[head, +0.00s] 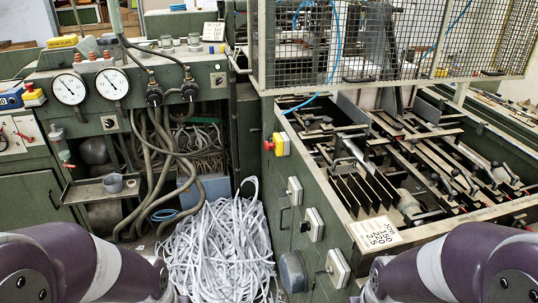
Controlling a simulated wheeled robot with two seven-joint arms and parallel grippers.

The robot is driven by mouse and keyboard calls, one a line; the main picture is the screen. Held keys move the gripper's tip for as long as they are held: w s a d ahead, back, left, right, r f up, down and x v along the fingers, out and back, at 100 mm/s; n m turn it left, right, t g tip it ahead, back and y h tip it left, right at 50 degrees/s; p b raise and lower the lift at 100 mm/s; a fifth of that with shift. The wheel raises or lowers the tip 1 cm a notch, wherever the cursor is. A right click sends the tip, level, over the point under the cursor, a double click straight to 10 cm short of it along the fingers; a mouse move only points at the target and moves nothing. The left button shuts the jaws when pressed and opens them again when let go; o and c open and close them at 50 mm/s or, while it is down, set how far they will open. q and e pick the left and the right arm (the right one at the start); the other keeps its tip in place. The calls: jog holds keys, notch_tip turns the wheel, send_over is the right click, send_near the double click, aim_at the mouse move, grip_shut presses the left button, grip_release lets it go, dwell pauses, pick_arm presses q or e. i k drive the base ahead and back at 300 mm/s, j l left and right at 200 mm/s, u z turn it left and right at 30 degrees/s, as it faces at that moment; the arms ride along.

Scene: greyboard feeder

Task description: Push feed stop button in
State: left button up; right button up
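A red mushroom button on a yellow housing (277,144) sits on the upper left side of the green feeder machine, right of centre in the head view. A second red button on a yellow base (33,95) sits at the far left, on top of a grey-blue box. No label that reads feed stop is legible, so I cannot tell from the picture which is the feed stop button. Only purple links of my two arms show at the bottom left and bottom right corners. Neither gripper is in view.
A heap of white paper strips (222,252) covers the floor between the machines. The left cabinet has two gauges (69,89), hanging hoses (157,165) and a small tray (97,190). A wire mesh guard (395,40) stands above the feeder. White switch boxes (313,224) protrude below the central button.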

aim_at(267, 146)
jog(key=i+j, duration=0.25)
jog(key=i+j+z, duration=0.1)
jog(key=j, duration=0.35)
jog(key=i+j, duration=0.55)
jog(key=j, duration=0.2)
jog(key=i+j+z, duration=0.1)
jog(key=j, duration=0.25)
jog(key=i+j, duration=0.3)
jog(key=i+j+z, duration=0.1)
jog(key=j, duration=0.4)
jog(key=i, duration=0.1)
